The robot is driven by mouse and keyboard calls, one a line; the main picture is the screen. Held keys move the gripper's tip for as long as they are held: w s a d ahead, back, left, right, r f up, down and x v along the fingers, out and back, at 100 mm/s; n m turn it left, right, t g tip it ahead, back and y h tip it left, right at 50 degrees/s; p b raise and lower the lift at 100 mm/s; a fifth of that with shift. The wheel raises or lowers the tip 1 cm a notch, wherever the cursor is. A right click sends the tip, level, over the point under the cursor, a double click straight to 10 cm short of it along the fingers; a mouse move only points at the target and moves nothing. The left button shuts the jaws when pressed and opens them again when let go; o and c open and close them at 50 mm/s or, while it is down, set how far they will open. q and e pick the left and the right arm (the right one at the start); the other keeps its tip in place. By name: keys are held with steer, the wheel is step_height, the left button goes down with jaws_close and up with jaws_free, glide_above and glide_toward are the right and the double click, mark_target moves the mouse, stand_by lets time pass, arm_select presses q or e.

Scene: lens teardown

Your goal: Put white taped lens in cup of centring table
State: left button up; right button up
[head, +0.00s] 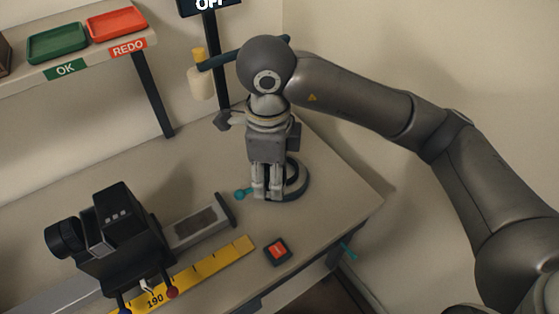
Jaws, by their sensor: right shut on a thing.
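My right gripper (266,193) points straight down at the back right of the table. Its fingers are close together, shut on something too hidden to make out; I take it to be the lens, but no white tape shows. A dark round base with a ring (297,180), probably the centring table, stands right behind and beside the fingertips. Its cup is hidden behind the gripper. A small teal knob (242,193) sticks out to the left of the fingertips. My left gripper is not in the picture.
A black instrument (125,235) sits on a rail at front left, beside a yellow ruler (210,270). A red button (278,251) lies in front of the gripper. A shelf holds a green tray (58,43) and a red tray (117,25).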

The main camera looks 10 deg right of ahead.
steer(key=shift+w+a+r+m, duration=0.2)
steer(key=shift+m, duration=0.1)
steer(key=shift+w, duration=0.25)
steer(key=w+d+f, duration=0.1)
steer(key=w+f, duration=0.1)
steer(key=w, duration=0.1)
steer(key=w+d+f+p, duration=0.1)
steer(key=w+d+f, duration=0.1)
steer(key=w+f, duration=0.1)
steer(key=w+d+f+p, duration=0.1)
steer(key=w+d+f, duration=0.1)
steer(key=w, duration=0.3)
steer(key=shift+w+f, duration=0.15)
steer(key=shift+f, duration=0.6)
steer(key=shift+w+d+f+p, duration=0.35)
steer(key=shift+w+f, duration=0.15)
steer(key=shift+f, duration=0.2)
step_height(320, 180, down, 2)
steer(key=shift+s+a+f+p, duration=0.1)
steer(key=shift+f+p, duration=0.05)
steer(key=shift+p, duration=0.5)
steer(key=shift+f, duration=0.35)
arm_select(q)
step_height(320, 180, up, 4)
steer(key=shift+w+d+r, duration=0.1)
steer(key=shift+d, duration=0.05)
arm_select(e)
steer(key=shift+f, duration=0.1)
